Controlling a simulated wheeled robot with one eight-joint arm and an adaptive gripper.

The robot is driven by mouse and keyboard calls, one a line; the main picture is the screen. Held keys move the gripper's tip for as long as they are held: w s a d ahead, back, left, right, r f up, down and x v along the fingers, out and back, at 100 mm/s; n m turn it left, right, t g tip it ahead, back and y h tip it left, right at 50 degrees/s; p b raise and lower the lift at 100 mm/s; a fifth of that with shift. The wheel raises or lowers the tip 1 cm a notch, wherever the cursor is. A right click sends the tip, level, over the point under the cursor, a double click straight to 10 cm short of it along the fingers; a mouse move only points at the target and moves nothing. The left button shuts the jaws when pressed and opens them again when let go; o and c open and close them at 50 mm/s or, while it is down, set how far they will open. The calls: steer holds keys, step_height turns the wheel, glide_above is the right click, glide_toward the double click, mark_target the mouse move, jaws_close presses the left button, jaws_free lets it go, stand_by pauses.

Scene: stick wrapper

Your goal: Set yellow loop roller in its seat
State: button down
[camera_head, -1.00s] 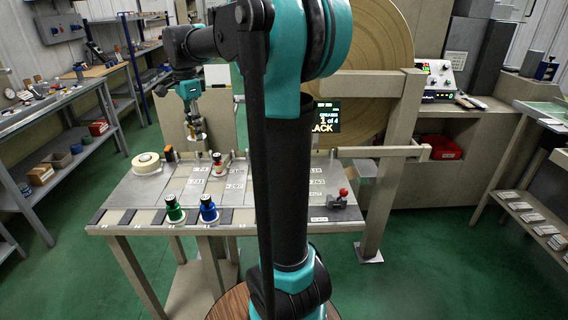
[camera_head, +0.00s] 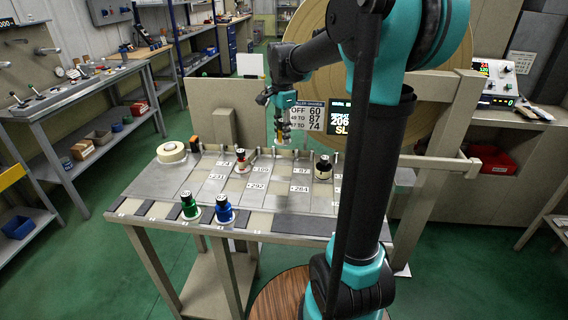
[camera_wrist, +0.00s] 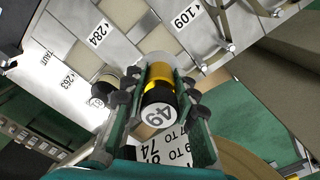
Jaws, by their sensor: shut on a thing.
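The yellow roller (camera_wrist: 160,84), with a yellow band and a black cap reading 49, is held between the fingers of my gripper (camera_wrist: 158,100) in the wrist view. In the head view my gripper (camera_head: 282,140) hangs over the back part of the table, right of a red-banded roller (camera_head: 242,161). The roller there is small and partly hidden by the fingers. The table top (camera_head: 150,180) carries numbered white labels and upright pegs along the back. In the wrist view labels 284 and 109 lie beyond the roller. I cannot tell whether the roller touches the table.
A green roller (camera_head: 190,206) and a blue roller (camera_head: 224,209) stand at the front edge. A dark roller (camera_head: 323,168) stands right of my gripper. A tape roll (camera_head: 172,152) lies at the back left. A display board (camera_head: 308,115) stands behind. My arm hides the table's right end.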

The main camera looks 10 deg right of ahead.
mark_target(282, 171)
step_height(282, 171, down, 12)
steer(key=shift+a+r, duration=0.1)
steer(key=shift+r, duration=0.1)
steer(key=shift+f, duration=0.1)
stand_by(0.3)
steer(key=c, duration=1.2)
jaws_free()
step_height(282, 171, up, 12)
steer(key=shift+r, duration=0.1)
steer(key=shift+s, duration=0.15)
